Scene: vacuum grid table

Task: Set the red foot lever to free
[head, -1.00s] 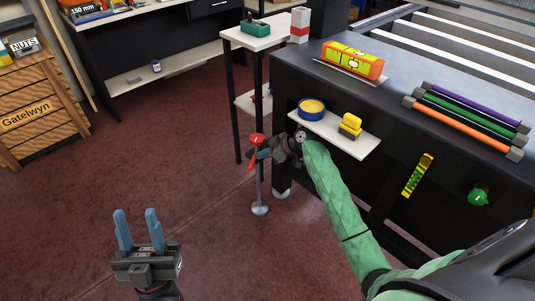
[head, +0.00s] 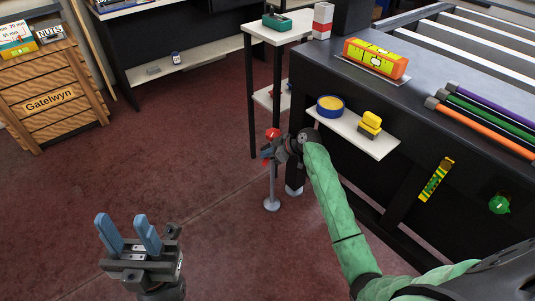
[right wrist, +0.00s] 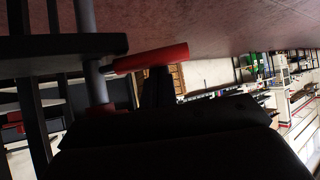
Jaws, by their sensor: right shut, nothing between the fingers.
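The red foot lever (head: 272,133) is on a slim grey post with a round foot (head: 272,204), beside the dark table's near left leg. In the right wrist view the lever's red handle (right wrist: 152,59) sticks out sideways from the grey post (right wrist: 95,80). My right gripper (head: 268,153) is shut and empty, right at the lever just below its red top. It hides part of the lever, and I cannot tell whether they touch. My left gripper (head: 128,238) is open and empty above the floor at lower left, far from the lever.
The dark table (head: 420,105) fills the right side. Its small white shelf (head: 376,143) is just right of my right gripper and holds a blue tin (head: 330,112) and a yellow block (head: 370,125). A white side stand (head: 262,34) is behind. The red floor at left is clear.

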